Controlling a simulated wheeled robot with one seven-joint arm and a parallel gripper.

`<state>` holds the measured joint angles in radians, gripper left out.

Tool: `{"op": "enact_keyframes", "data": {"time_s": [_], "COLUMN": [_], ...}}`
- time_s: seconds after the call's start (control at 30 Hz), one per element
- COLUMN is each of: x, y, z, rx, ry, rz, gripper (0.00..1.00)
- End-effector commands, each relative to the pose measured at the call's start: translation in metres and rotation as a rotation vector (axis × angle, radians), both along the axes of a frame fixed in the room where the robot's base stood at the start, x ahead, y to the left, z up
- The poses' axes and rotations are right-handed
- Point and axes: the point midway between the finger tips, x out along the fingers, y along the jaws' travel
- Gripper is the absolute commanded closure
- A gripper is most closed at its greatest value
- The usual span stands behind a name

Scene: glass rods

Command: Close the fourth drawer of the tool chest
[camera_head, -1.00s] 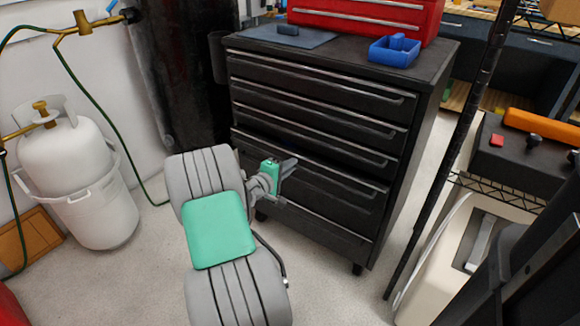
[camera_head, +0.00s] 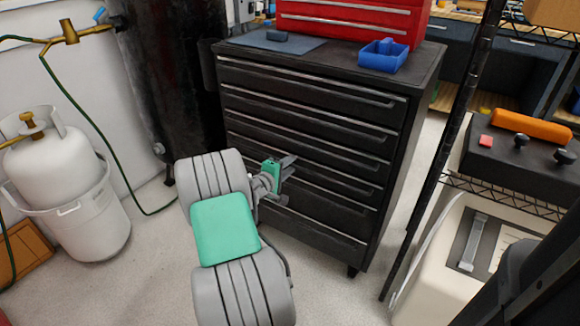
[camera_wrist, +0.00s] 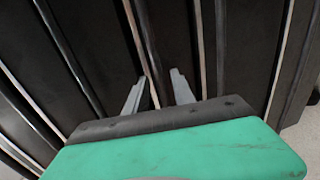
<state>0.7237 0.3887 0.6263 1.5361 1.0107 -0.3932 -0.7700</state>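The black tool chest (camera_head: 392,165) stands in the middle of the head view, with a stack of wide drawers that have long bar handles. The fourth drawer (camera_head: 340,193) looks flush or nearly flush with the others; a small gap cannot be ruled out, as my gripper covers its left part. My gripper (camera_head: 288,165) is at the left half of the chest front, its fingers pointing at the lower drawers. In the wrist view, the two grey fingers (camera_wrist: 159,78) are apart with nothing between them, close to the drawer fronts. Contact cannot be told.
A blue bin (camera_head: 385,57) and a red toolbox (camera_head: 350,22) sit on the chest. A white gas cylinder (camera_head: 55,165) in a bucket stands at left, a black cylinder (camera_head: 165,80) behind. A wire rack and pale case (camera_head: 470,245) stand at right. Some floor before the chest is clear.

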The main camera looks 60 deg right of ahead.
Motion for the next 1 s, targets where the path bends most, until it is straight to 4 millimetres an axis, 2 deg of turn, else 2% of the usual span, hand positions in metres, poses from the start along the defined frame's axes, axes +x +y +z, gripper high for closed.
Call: {"op": "enact_keyframes", "data": {"time_s": [0.27,0.37,0.6,0.7,1.0], "x": [0.001,0.003,0.006,0.006,0.005], "y": [0.003,0.015,0.062,0.073,0.077], "z": [0.001,0.005,0.014,0.016,0.015], "rx": [0.001,0.002,0.002,0.0,0.0], "ry": [0.001,0.001,0.002,0.001,0.0], "rz": [0.001,0.003,0.004,0.002,-0.001], "gripper": [0.69,0.69,0.69,0.69,0.69]}}
